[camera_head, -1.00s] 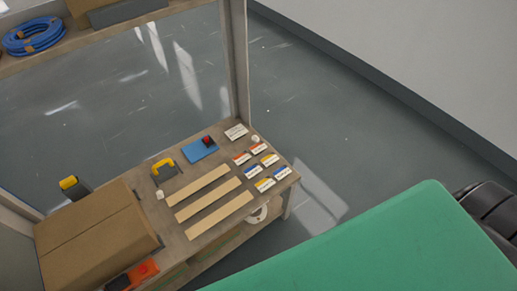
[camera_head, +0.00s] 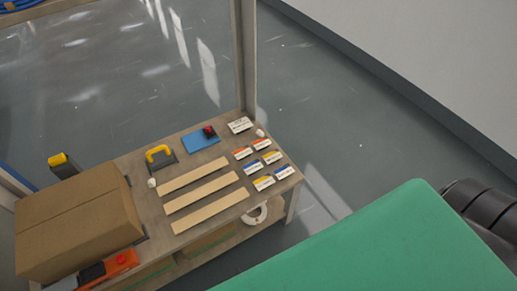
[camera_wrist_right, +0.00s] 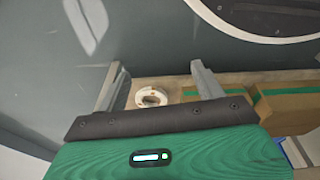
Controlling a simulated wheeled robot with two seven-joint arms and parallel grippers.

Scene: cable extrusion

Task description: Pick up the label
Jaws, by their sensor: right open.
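Several small white labels with red, blue or yellow stripes lie in two columns at the right end of the workbench (camera_head: 155,190) in the head view. My right gripper (camera_wrist_right: 156,82) shows only in the right wrist view. Its fingers are wide apart and empty, in front of the bench's lower shelf. No label shows in that view. My left gripper is not in view.
Three wooden strips (camera_head: 200,190) lie left of the labels. A blue block with a red knob (camera_head: 205,139), a yellow-handled tool (camera_head: 160,154) and a large cardboard box (camera_head: 78,225) are on the bench. A post (camera_head: 243,60) rises behind. A white roll (camera_wrist_right: 151,97) sits on the lower shelf.

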